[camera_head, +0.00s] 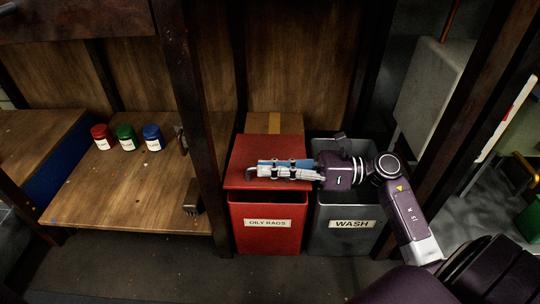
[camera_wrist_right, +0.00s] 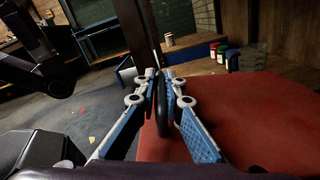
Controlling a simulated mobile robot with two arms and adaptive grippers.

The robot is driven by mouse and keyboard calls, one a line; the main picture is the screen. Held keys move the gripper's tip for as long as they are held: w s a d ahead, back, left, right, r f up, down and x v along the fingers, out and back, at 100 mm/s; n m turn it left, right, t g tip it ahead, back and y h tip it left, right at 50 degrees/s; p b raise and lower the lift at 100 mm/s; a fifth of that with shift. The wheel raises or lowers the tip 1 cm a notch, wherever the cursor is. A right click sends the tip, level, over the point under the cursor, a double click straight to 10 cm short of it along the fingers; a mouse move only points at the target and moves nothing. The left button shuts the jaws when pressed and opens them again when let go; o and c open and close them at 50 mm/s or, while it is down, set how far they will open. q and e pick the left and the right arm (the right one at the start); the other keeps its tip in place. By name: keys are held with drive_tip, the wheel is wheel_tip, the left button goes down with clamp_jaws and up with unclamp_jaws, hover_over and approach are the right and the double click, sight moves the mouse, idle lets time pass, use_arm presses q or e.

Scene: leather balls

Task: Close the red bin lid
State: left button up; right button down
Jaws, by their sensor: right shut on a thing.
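The red bin (camera_head: 267,233), labelled "OILY RAGS", stands on the floor beside a wooden post. Its red lid (camera_head: 240,160) lies over the top, with a dark gap showing between the lid's front edge and the bin's rim. The lid also fills the lower right of the right wrist view (camera_wrist_right: 245,115). My right gripper (camera_head: 254,172) reaches in from the right over the lid. In the right wrist view its blue-padded fingers are shut around a dark curved handle (camera_wrist_right: 162,110) at the lid's edge. My left gripper is not in view.
A grey bin (camera_head: 351,240) labelled "WASH" stands close on the right, below my right arm. A wooden post (camera_head: 200,130) rises close on the left. Red (camera_head: 102,137), green (camera_head: 126,137) and blue (camera_head: 153,137) jars stand on the wooden shelf.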

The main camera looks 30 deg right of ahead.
drive_tip(key=shift+s+a+f, duration=0.1)
drive_tip(key=shift+s+f, duration=0.05)
drive_tip(key=shift+f, duration=0.35)
drive_tip(key=shift+s+a+f, duration=0.1)
drive_tip(key=shift+f, duration=0.35)
drive_tip(key=c, duration=2)
unclamp_jaws()
drive_tip(key=shift+d, duration=0.1)
drive_tip(key=shift+c, duration=0.2)
drive_tip(key=shift+r, duration=0.1)
wheel_tip(320, 180, up, 10)
